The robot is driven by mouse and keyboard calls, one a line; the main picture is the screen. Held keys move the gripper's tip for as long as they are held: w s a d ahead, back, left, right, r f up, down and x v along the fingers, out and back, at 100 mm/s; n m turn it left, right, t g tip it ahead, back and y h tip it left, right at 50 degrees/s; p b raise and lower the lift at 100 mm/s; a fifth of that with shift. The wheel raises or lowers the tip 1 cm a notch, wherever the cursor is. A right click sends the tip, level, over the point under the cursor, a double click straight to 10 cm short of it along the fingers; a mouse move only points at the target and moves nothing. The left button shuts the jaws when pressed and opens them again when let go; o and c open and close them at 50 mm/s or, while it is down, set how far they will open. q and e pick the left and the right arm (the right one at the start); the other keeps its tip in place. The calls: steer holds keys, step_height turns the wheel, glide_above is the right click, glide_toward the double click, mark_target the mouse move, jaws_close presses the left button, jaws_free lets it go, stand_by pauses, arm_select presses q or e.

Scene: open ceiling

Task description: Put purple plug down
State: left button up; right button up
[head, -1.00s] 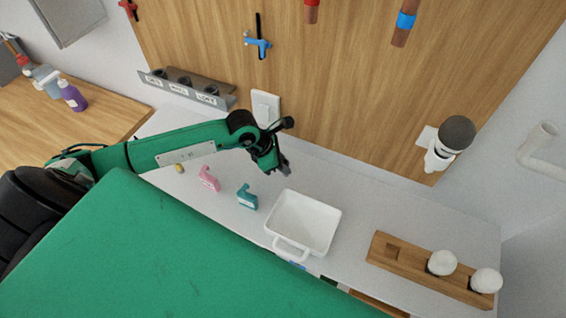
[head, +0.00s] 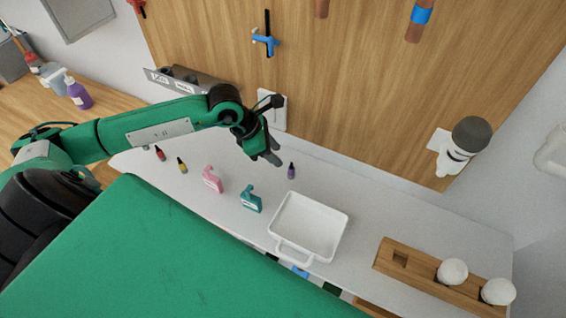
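The small purple plug (head: 291,171), with a dark tip, stands upright on the white counter (head: 225,165), left of and behind the white basin. My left gripper (head: 273,158) is up and to the left of it in the head view, and a small gap shows between the fingers and the plug. The fingers are seen from the side and overlap, so I cannot tell how far apart they are. My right gripper is not in view.
A white basin (head: 342,232) stands in front of the plug. A wooden holder (head: 423,274) with white round items lies at right.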

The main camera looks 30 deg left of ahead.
arm_select(q)
steer(key=shift+b+v, duration=0.4)
steer(key=shift+v, duration=1.55)
steer(key=shift+s, duration=0.1)
